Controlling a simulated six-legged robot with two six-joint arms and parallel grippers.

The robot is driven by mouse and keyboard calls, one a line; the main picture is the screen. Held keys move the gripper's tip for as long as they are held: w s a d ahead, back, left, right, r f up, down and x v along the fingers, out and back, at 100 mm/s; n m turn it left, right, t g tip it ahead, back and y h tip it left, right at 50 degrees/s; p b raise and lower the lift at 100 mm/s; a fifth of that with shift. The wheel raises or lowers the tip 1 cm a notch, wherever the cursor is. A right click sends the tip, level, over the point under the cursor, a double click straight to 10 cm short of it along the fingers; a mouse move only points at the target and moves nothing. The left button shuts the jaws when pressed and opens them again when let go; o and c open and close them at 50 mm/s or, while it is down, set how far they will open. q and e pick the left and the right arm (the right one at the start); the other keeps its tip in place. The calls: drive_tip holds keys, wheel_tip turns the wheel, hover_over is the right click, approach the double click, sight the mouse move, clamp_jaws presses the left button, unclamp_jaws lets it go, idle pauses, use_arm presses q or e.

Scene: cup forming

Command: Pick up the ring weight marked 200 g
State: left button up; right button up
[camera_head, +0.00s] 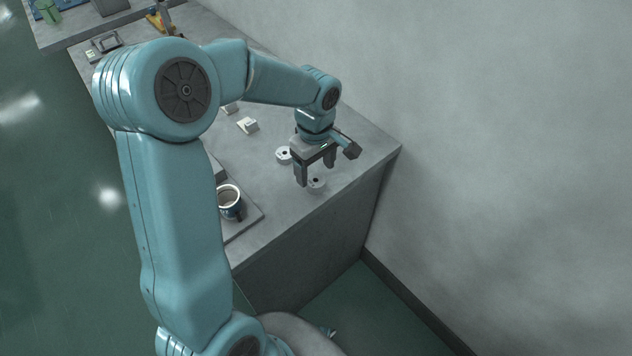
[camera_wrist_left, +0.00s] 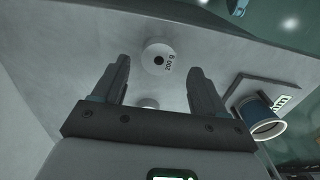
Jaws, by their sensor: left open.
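In the left wrist view the ring shows between the two fingertips (camera_wrist_left: 160,68), apart from both. My right gripper is out of view.
A blue and white cup (camera_head: 229,203) stands on a flat grey board (camera_head: 248,224) left of the gripper. A small white block (camera_head: 247,125) sits farther back. The bench's front edge and the wall (camera_head: 500,150) are close on the right.

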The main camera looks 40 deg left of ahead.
sight(316, 177)
use_arm(q)
wheel_tip(316, 177, down, 4)
drive_tip(key=shift+f, duration=0.1)
drive_tip(key=c, duration=1.3)
drive_tip(key=shift+o, duration=0.2)
